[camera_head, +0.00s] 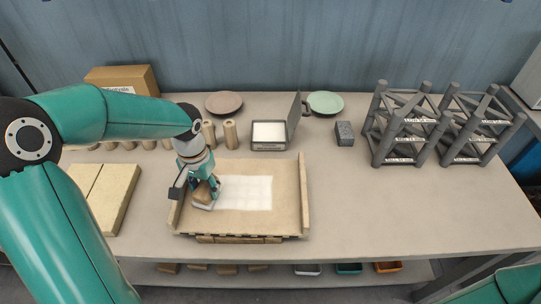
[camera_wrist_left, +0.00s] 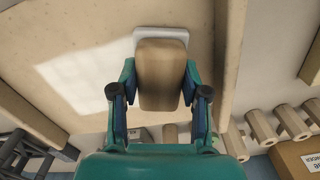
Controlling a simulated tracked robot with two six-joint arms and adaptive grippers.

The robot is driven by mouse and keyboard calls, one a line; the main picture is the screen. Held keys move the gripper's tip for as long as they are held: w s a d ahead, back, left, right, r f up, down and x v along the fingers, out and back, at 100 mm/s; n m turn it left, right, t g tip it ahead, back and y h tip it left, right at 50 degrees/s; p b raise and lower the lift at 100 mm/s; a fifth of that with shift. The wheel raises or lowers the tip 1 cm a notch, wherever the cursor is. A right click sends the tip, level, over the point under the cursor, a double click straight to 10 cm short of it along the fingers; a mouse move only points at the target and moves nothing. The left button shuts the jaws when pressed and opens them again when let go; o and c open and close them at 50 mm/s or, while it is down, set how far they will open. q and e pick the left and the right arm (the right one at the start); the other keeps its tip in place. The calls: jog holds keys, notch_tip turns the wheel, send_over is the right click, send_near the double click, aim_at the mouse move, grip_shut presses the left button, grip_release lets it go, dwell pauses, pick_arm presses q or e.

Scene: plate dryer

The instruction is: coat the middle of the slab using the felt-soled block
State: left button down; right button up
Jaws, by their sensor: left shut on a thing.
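The slab (camera_head: 286,190) lies in a shallow wooden frame at the left middle of the table, with a whitish coated rectangle (camera_head: 250,192) on its middle. My left gripper (camera_head: 207,188) is shut on the felt-soled block (camera_wrist_left: 162,75), a brown wooden grip on a pale sole. The block is at the left edge of the white patch, on or just above the slab; I cannot tell if it touches. In the left wrist view the fingers (camera_wrist_left: 160,92) clasp both sides of the block. Only a teal part of my right arm shows, at the lower right; its gripper is out of view.
An open case with a white pad (camera_head: 269,132) stands behind the slab, its lid upright. Wooden cylinders (camera_head: 230,134) stand to its left. Pale boards (camera_head: 113,196) lie left of the frame. Two plates, a grey block (camera_head: 344,133) and grey racks (camera_head: 405,130) are behind and right. The front right table is clear.

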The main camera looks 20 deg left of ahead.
pick_arm(q)
notch_tip(320, 180, up, 2)
jog(key=shift+w+r+p, duration=0.1)
jog(key=shift+r+p, duration=0.05)
jog(key=shift+p, duration=0.15)
jog(key=shift+d+r+p, duration=0.1)
jog(key=shift+r+p, duration=1.85)
jog(key=shift+r, duration=0.8)
jog(key=shift+w, duration=0.1)
